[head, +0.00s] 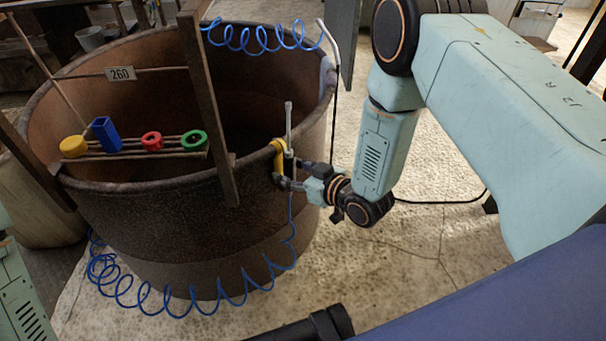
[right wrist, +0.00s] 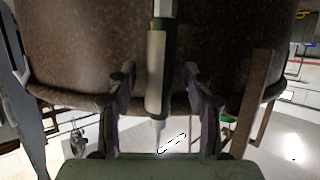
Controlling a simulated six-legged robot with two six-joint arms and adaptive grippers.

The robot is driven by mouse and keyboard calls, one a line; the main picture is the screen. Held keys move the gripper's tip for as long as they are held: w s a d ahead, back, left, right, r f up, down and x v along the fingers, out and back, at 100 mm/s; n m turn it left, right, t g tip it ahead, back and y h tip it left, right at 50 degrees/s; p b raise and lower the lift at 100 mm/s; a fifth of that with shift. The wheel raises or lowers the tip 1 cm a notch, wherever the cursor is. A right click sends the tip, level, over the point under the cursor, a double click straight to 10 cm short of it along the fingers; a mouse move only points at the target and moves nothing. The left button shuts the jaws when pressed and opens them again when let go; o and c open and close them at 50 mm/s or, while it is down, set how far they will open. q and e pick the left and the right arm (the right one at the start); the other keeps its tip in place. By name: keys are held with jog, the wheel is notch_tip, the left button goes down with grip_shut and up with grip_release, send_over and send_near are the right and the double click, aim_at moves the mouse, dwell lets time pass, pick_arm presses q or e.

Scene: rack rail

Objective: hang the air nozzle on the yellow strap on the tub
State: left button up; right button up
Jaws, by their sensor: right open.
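The rusty brown tub (head: 160,225) fills the left and middle of the head view. A yellow strap (head: 278,158) sits over its right front rim. The air nozzle (head: 289,120) stands upright right beside the strap, grey tube up, with a dark green and grey body. In the right wrist view, the nozzle (right wrist: 157,75) lies between the two fingers, with gaps on both sides. My right gripper (head: 291,174) is open around it, close to the tub wall. Whether the strap bears the nozzle is hidden. My left gripper is out of view.
A blue coiled hose (head: 180,308) runs from below the nozzle around the tub's front. A rail with yellow, blue, red and green pieces (head: 135,147) spans the tub's left. A brown upright post (head: 207,110) stands left of the strap. The floor right of the tub (head: 420,240) is mostly clear.

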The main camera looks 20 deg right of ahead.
jog(key=v, duration=1.1)
jog(key=shift+s, duration=0.25)
jog(key=shift+d, duration=0.15)
jog(key=s+d+f+m+g+h+p, duration=0.1)
jog(key=s+f+m+g+h+p, duration=0.3)
jog(key=s+f+g, duration=0.6)
jog(key=s+r+m+g+h+p, duration=0.1)
jog(key=s+r+p, duration=0.3)
jog(key=s, duration=1.4)
jog(key=shift+d+g+h, duration=0.3)
jog(key=shift+g+h, duration=0.2)
jog(key=shift+g, duration=0.4)
jog(key=shift+w+f, duration=0.1)
jog(key=shift+c, duration=0.2)
